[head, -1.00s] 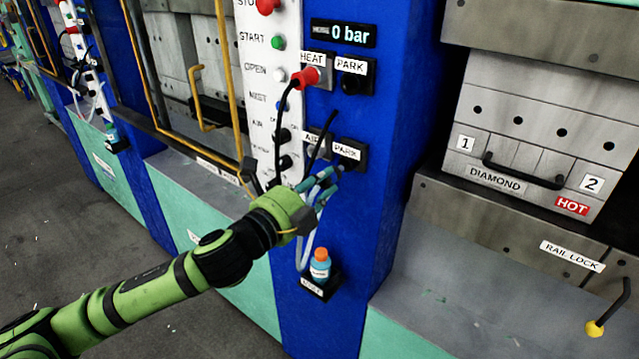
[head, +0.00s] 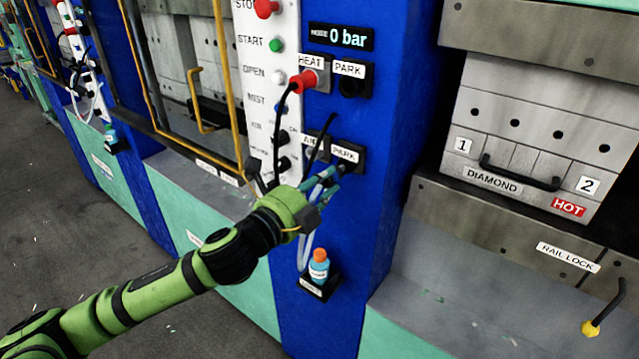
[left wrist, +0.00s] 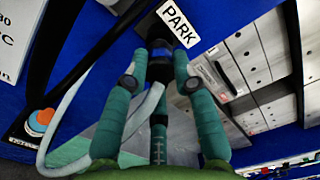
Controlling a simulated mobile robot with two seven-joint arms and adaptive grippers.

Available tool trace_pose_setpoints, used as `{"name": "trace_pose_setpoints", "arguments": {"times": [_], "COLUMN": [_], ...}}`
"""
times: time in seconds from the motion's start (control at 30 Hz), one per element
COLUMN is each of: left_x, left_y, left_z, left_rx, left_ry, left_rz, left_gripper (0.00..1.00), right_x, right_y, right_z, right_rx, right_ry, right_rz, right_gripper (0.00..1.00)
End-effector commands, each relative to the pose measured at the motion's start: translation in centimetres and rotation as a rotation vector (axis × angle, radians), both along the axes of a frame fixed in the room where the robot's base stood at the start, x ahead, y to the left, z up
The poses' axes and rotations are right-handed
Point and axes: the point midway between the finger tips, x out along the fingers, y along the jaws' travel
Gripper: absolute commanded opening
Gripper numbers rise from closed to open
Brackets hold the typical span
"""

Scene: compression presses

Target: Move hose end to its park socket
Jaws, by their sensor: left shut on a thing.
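My left gripper (head: 328,182) is shut on the hose end (left wrist: 160,68), a dark plug with a blue band, seen between the fingertips in the left wrist view. The plug points at the lower park socket (head: 357,157), a black block behind a white PARK label (head: 345,153); the label also shows in the left wrist view (left wrist: 178,22). The plug's tip reaches the block's front, but I cannot tell how deep it sits. A pale hose (left wrist: 66,107) curves down beside the fingers. The AIR socket (head: 312,147) is just left of the park socket, partly behind a black hose. My right gripper is out of view.
A red plug (head: 304,81) with a black hose sits at the HEAT socket, beside an upper park socket (head: 351,86). A bottle (head: 319,266) stands in a holder below my gripper. The press with the DIAMOND drawer (head: 522,150) is on the right.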

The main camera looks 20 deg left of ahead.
Motion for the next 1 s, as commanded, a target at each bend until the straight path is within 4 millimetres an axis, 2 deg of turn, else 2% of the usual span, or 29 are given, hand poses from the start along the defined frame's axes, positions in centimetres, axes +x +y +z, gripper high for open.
{"name": "trace_pose_setpoints", "arguments": {"times": [0.9,0.93,0.97,1.0], "left_x": [2.1,2.1,2.1,2.1], "left_y": [-0.8,-0.8,-0.8,-0.8], "left_z": [0.1,0.1,0.1,0.1], "left_rx": [-0.001,-0.001,-0.001,-0.001], "left_ry": [-0.002,-0.002,-0.002,-0.002], "left_rz": [0.0,-0.001,-0.001,-0.001], "left_gripper": [0.0,0.39,0.51,0.55], "right_x": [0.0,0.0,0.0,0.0], "right_y": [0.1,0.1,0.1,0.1], "right_z": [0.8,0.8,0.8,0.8], "right_rx": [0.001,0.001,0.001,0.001], "right_ry": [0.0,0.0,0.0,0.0], "right_rz": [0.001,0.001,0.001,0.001], "right_gripper": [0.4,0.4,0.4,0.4]}}
